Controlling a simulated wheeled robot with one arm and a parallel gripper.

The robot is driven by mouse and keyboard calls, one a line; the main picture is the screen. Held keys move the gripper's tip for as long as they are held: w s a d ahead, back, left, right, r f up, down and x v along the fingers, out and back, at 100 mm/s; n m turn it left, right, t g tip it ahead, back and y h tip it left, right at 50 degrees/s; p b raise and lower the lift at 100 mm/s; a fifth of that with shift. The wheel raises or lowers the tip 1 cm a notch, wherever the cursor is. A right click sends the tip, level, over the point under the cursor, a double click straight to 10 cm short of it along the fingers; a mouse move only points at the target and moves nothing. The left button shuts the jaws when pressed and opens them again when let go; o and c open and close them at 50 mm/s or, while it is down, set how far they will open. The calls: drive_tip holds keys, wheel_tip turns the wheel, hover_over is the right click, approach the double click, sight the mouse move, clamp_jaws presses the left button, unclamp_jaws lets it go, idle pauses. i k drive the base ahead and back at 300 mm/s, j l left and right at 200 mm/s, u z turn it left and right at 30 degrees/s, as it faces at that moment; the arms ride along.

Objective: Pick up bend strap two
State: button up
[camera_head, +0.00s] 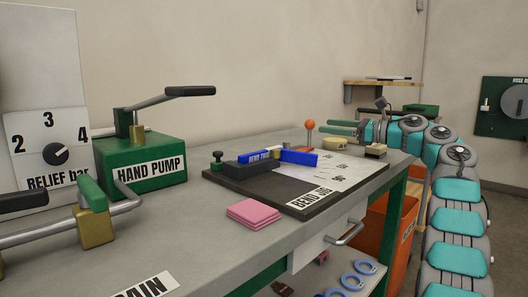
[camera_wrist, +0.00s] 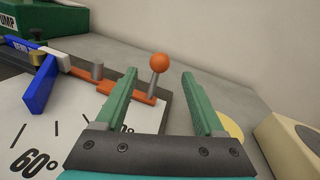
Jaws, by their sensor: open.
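No part in view carries a readable bend strap two label, so I cannot tell which it is. The bend jig (camera_head: 308,204) lies on the bench with a white angle sheet (camera_head: 335,174). A blue bar (camera_head: 300,158) lies across it, and it also shows in the wrist view (camera_wrist: 41,84). An orange bar (camera_wrist: 112,84) lies past the sheet's edge. An orange ball on a metal stem (camera_head: 310,125) stands at its end; the ball (camera_wrist: 160,62) appears between my fingertips in the wrist view. My gripper (camera_head: 325,127) is open and empty, above the jig's far right end.
A pink stack of pads (camera_head: 253,213) lies in front of the jig. The green hand pump (camera_head: 145,165) stands to the left. A beige block (camera_wrist: 288,143) is close to the right of my gripper. Blue rings (camera_head: 353,281) are on the lower shelf.

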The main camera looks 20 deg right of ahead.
sight(266, 153)
drive_tip(key=k+l, duration=0.75)
drive_tip(key=l, duration=0.25)
